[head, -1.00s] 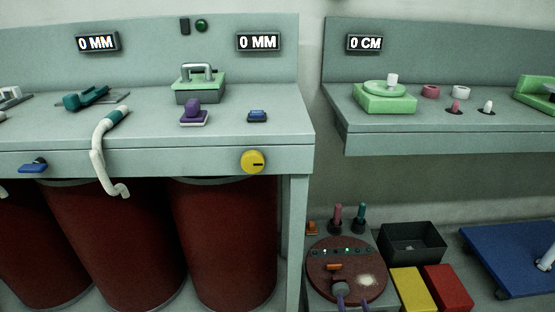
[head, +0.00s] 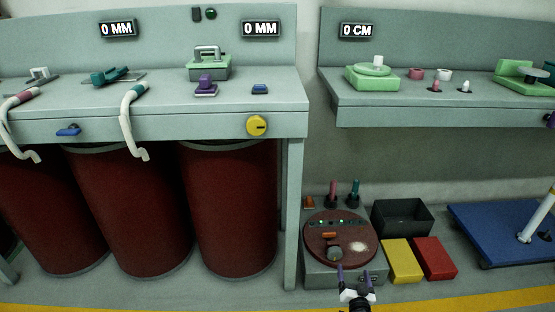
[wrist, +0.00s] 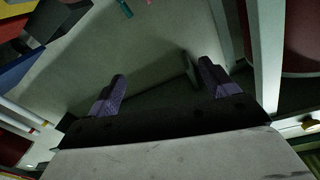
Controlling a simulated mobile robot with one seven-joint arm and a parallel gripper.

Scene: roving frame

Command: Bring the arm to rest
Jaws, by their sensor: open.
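My gripper (head: 354,272) shows at the bottom of the head view, with two purple fingers spread apart and nothing between them. It is in front of a grey box (head: 318,273) with a round dark-red top (head: 315,244); whether it touches the box I cannot tell. In the wrist view my gripper (wrist: 161,80) is open and empty, with the floor and a pale wall behind it. Most of my arm is out of the head view.
A grey workbench (head: 180,127) stands at left over dark-red drums (head: 228,210). A wall shelf (head: 440,116) is at right. On the floor are a black bin (head: 402,219), a yellow block (head: 402,261), a red block (head: 435,258) and a blue platform (head: 490,230).

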